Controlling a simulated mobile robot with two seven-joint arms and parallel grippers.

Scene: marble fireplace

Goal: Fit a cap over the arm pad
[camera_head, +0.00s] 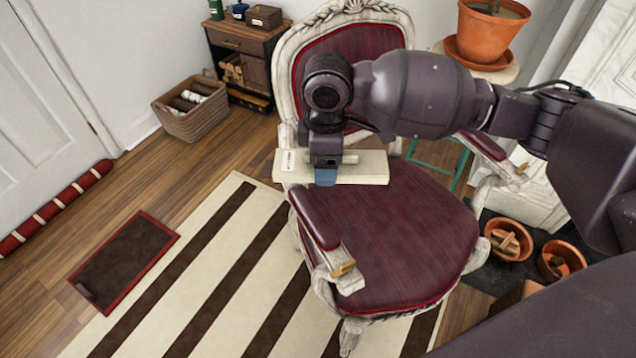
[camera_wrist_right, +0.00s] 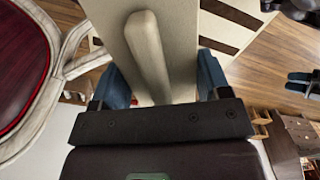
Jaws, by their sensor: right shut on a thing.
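A long cream cap (camera_head: 360,170) with a white label on its left end is held level by my right gripper (camera_head: 325,177), above the rear of the chair's left arm. In the right wrist view, the blue fingers of my right gripper (camera_wrist_right: 165,85) stand on both sides of the cream cap (camera_wrist_right: 185,50), which has a raised ridge along it. The maroon arm pad (camera_head: 315,216) is bare, below and in front of the cap, and apart from it. A small dark shape with blue tips, seemingly my left gripper (camera_wrist_right: 300,84), shows at the right edge of the wrist view.
Terracotta pots (camera_head: 508,238) stand at right. A large pot (camera_head: 490,30) is behind.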

